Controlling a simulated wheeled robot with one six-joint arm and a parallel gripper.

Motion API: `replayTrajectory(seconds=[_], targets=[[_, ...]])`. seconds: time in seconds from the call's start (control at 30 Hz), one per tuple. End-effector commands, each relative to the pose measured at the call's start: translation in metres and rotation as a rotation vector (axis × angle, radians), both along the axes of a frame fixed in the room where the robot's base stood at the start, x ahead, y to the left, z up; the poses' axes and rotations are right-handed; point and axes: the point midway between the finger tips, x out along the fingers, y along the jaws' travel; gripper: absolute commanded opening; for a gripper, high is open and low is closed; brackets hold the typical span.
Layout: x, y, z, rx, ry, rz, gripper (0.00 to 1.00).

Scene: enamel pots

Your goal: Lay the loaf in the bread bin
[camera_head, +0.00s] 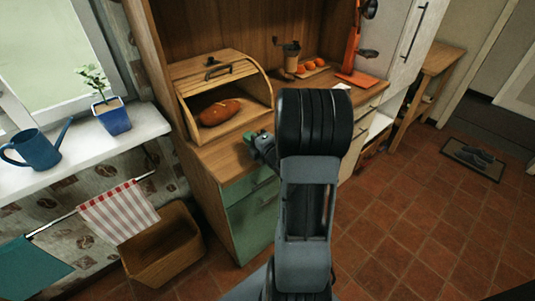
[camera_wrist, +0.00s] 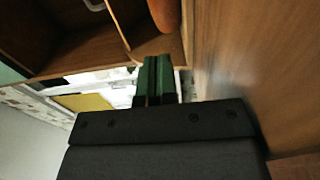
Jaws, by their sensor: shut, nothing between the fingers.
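The loaf (camera_head: 220,112), brown with pale scores on top, lies inside the wooden bread bin (camera_head: 200,64) on the counter. The bin's slatted lid is up and its front is open. My gripper (camera_head: 249,137) is low over the counter, just in front of the bin's opening and right of the loaf, apart from it. In the wrist view its green fingers (camera_wrist: 154,64) are together with nothing between them. An orange-brown part of the loaf (camera_wrist: 165,14) shows beyond them at the top edge.
A coffee grinder (camera_head: 288,56), a board with orange fruits (camera_head: 311,67) and an orange stand (camera_head: 356,78) are at the back right of the counter. A blue plant pot (camera_head: 112,119) and watering can (camera_head: 36,145) stand on the windowsill. Bare counter (camera_head: 222,160) lies before the bin.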

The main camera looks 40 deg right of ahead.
Motion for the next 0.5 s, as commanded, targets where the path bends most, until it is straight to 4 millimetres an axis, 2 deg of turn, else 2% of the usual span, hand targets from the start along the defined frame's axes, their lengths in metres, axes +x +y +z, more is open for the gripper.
replayTrajectory(seconds=[0.03,0.23,0.3,0.5], targets=[[-0.014,-0.002,-0.001,0.0,-0.001,-0.006,0.0],[-0.061,-0.005,0.0,-0.001,-0.001,-0.004,0.0],[-0.067,-0.005,-0.006,-0.005,-0.006,0.002,0.0],[-0.08,-0.006,-0.003,-0.002,-0.006,0.005,0.0]])
